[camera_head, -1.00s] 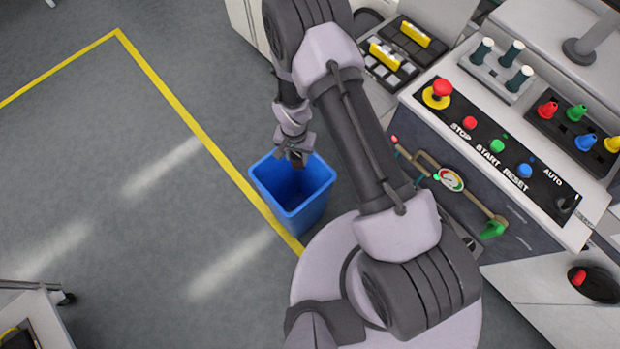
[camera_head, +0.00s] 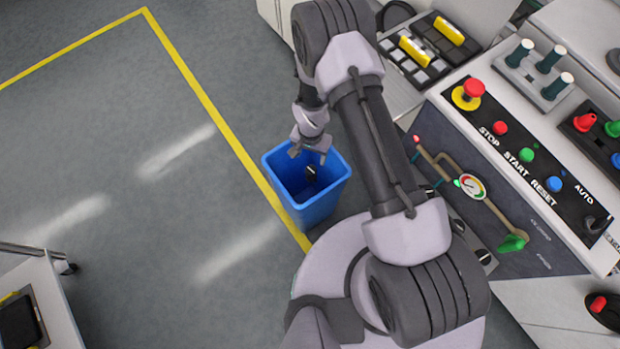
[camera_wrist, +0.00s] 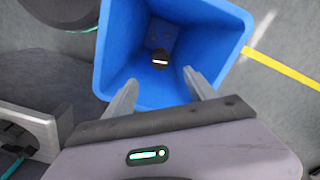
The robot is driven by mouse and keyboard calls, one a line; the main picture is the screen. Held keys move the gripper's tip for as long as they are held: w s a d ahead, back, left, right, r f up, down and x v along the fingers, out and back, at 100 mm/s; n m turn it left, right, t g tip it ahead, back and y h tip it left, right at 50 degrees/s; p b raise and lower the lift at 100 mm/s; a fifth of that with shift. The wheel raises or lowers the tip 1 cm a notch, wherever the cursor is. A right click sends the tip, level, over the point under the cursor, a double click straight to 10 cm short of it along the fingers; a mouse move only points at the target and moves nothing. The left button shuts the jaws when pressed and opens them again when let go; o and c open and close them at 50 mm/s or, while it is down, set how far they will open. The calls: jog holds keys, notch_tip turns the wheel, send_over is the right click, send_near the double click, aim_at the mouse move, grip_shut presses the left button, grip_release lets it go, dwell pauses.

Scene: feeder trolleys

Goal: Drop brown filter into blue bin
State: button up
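The blue bin (camera_head: 318,210) stands upright on the floor beside my base, and it also shows in the wrist view (camera_wrist: 212,35). My gripper (camera_head: 308,154) is over the bin's far rim with its fingers apart. In the wrist view my gripper (camera_wrist: 160,80) is open, with nothing between its fingers. A dark brown filter with a pale band (camera_wrist: 160,59) is inside the bin, apart from the fingers. It shows as a dark piece within the bin in the head view (camera_head: 312,172). I cannot tell whether it rests on the bottom or is falling.
A control panel (camera_head: 520,165) with coloured buttons stands to the right. A tray with yellow-topped parts (camera_head: 425,50) is behind it. A yellow floor line (camera_head: 215,115) runs left of the bin. The floor on the left is clear. A trolley (camera_head: 40,300) is at lower left.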

notch_tip(320, 180, up, 17)
jog(key=p, duration=0.5)
jog(key=shift+r+p, duration=0.2)
jog(key=shift+p, duration=0.15)
